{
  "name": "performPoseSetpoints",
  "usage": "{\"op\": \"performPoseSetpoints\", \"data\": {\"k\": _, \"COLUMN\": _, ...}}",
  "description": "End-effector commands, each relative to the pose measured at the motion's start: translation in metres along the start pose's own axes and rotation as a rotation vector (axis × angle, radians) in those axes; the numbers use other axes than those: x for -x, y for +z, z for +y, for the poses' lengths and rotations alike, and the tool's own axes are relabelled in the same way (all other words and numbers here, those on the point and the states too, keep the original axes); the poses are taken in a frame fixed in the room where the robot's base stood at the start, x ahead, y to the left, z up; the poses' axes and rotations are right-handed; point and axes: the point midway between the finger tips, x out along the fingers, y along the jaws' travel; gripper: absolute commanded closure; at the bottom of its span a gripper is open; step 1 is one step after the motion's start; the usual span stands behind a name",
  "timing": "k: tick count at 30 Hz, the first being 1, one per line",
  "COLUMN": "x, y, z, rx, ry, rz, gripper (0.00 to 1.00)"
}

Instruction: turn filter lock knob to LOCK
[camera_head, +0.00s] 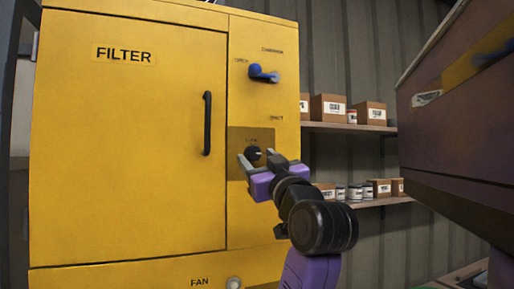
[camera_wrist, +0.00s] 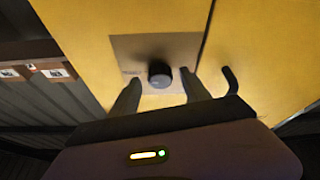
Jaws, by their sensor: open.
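The filter lock knob (camera_head: 252,153) is small, round and dark, on a darker square plate (camera_head: 262,136) on the right side of the yellow FILTER cabinet (camera_head: 130,180). Lettering above it is too small to read surely. My gripper (camera_head: 258,157) is at the plate with its fingers apart on either side of the knob. In the wrist view the knob (camera_wrist: 160,73) shows between and just beyond the open fingertips (camera_wrist: 160,82). I cannot tell whether either finger touches it. The knob's pointer direction is not clear.
A blue lever handle (camera_head: 263,73) sticks out above the plate. A black door handle (camera_head: 207,123) is to the left. Shelves with boxes (camera_head: 328,107) stand at the right, behind a large dark purple body (camera_head: 450,120). A round button (camera_head: 233,283) is below, by FAN.

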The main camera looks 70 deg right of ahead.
Motion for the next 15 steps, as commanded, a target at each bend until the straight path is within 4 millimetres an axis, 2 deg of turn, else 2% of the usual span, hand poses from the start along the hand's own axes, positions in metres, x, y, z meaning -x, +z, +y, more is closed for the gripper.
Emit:
{"op": "performPoseSetpoints", "data": {"k": 4, "x": -0.0081, "y": 0.0000, "z": -0.0001, "rx": 0.000, "ry": 0.000, "rz": -0.001, "gripper": 0.45}}
{"op": "performPoseSetpoints", "data": {"k": 12, "x": -0.0089, "y": 0.0009, "z": -0.0002, "rx": 0.000, "ry": 0.000, "rz": 0.000, "gripper": 0.45}}
{"op": "performPoseSetpoints", "data": {"k": 15, "x": -0.0089, "y": 0.0008, "z": -0.0002, "rx": 0.000, "ry": 0.000, "rz": 0.000, "gripper": 0.63}}
